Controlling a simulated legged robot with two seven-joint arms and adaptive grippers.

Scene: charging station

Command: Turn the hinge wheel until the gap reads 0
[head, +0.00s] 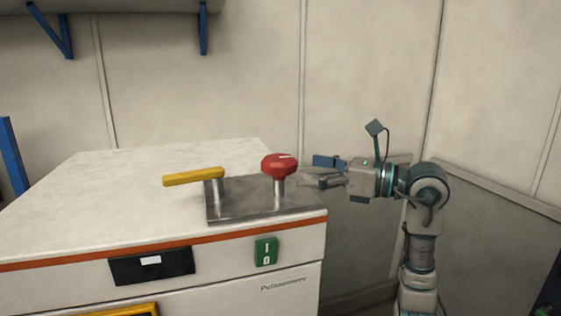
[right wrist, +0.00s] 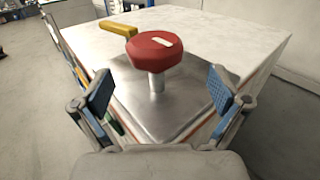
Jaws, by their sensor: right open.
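The hinge wheel is a red knob (head: 278,165) with a pale mark on top, standing on a short metal post on a grey metal plate (head: 240,205). It also shows in the right wrist view (right wrist: 155,53), its pale mark toward the upper right. My right gripper (head: 318,173) is just right of the red wheel. In the right wrist view its two blue-padded fingers (right wrist: 160,92) are spread wide, with the wheel ahead between them and nothing held. I cannot tell from the head view whether a finger touches the wheel. My left gripper is not in view.
A yellow lever (head: 193,177) stands on the plate left of the wheel. The white cabinet top (head: 130,175) is otherwise clear. Its front has a black panel with a small white label (head: 151,265) and a green switch (head: 266,251). A wall stands close behind.

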